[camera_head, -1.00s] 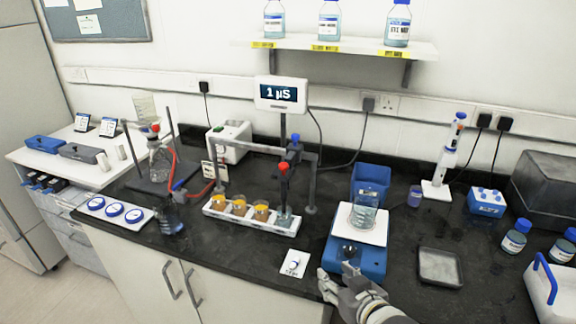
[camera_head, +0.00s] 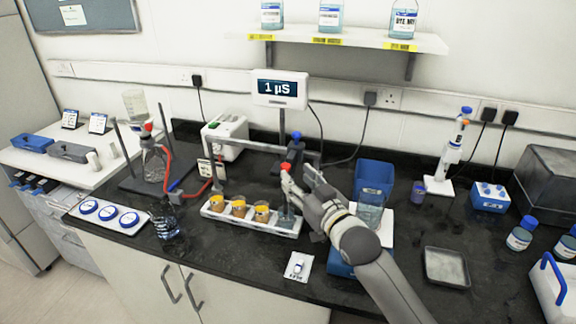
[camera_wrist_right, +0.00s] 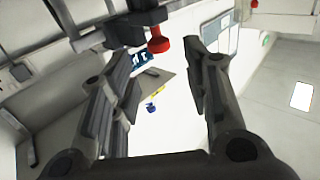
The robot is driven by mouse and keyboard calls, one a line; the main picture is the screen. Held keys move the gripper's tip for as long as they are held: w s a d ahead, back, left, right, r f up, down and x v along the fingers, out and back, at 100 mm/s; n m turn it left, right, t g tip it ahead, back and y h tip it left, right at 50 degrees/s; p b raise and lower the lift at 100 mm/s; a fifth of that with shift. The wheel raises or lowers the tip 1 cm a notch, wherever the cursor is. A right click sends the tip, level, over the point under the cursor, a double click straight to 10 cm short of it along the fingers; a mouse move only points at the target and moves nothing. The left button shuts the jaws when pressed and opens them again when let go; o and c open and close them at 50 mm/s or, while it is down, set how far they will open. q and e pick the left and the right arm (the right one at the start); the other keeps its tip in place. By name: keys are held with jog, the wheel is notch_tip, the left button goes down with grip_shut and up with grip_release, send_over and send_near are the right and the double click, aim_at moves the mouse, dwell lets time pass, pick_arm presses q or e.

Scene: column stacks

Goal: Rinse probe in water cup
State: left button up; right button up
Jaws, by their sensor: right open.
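The probe has a red cap (camera_head: 284,169) and hangs upright from the grey stand frame. Its lower end is in the clear cup (camera_head: 287,217) at the right end of the white rack. My right gripper (camera_head: 298,181) is open, with its fingers beside the red cap in the head view. In the right wrist view the red cap (camera_wrist_right: 158,44) shows ahead, between the open fingers (camera_wrist_right: 160,95) but beyond their tips. I cannot tell whether they touch it. My left gripper is not in view.
The white rack (camera_head: 222,213) also holds several orange-filled cups. A beaker (camera_head: 370,211) stands on the blue-and-white device, partly behind my right arm. A meter (camera_head: 281,88) reads 1 µS. A black tray (camera_head: 446,267) lies to the right.

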aim_at(288, 168)
jog(key=shift+p+x, duration=0.5)
jog(key=shift+x, duration=2.45)
jog(key=shift+c, duration=0.4)
grip_shut()
